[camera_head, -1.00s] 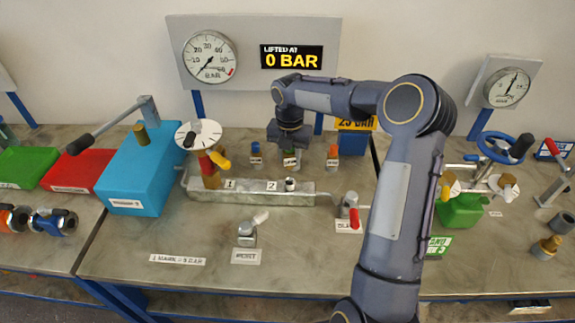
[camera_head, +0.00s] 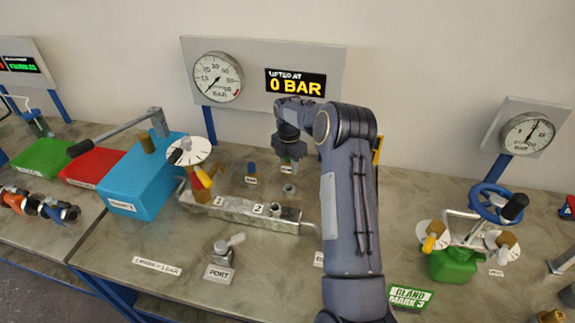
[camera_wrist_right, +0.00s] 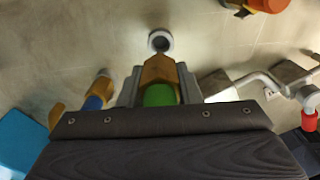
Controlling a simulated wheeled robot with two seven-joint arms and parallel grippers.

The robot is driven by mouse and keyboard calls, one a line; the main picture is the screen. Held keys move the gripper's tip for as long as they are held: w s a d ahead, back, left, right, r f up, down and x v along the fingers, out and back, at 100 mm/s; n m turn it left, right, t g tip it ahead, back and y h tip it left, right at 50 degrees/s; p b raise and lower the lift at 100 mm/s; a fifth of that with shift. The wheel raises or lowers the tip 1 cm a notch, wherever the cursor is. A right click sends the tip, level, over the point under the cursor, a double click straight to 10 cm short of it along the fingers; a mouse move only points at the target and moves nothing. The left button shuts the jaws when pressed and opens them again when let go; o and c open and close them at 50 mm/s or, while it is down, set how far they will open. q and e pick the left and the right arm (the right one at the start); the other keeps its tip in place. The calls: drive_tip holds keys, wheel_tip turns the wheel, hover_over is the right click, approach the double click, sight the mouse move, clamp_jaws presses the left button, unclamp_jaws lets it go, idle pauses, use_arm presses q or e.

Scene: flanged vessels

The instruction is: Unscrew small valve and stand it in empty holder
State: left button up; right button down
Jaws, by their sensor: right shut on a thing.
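My right gripper (camera_head: 288,152) is over the bench behind the long metal block. In the right wrist view the jaws (camera_wrist_right: 160,88) are shut on a small brass valve with a green cap (camera_wrist_right: 160,95). A grey open ring holder (camera_wrist_right: 160,41) is just beyond the valve's end there. It also shows in the head view (camera_head: 289,188), below the gripper, and looks empty. I cannot tell the exact gap between valve and ring. My left gripper is not in view.
A blue-capped small valve (camera_head: 251,170) stands left of the gripper. My right arm hides the bench right of the block.

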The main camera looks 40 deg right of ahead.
sight(289, 176)
drive_tip(key=shift+f+b, duration=1.65)
drive_tip(key=shift+f, duration=0.85)
drive_tip(key=shift+f, duration=0.2)
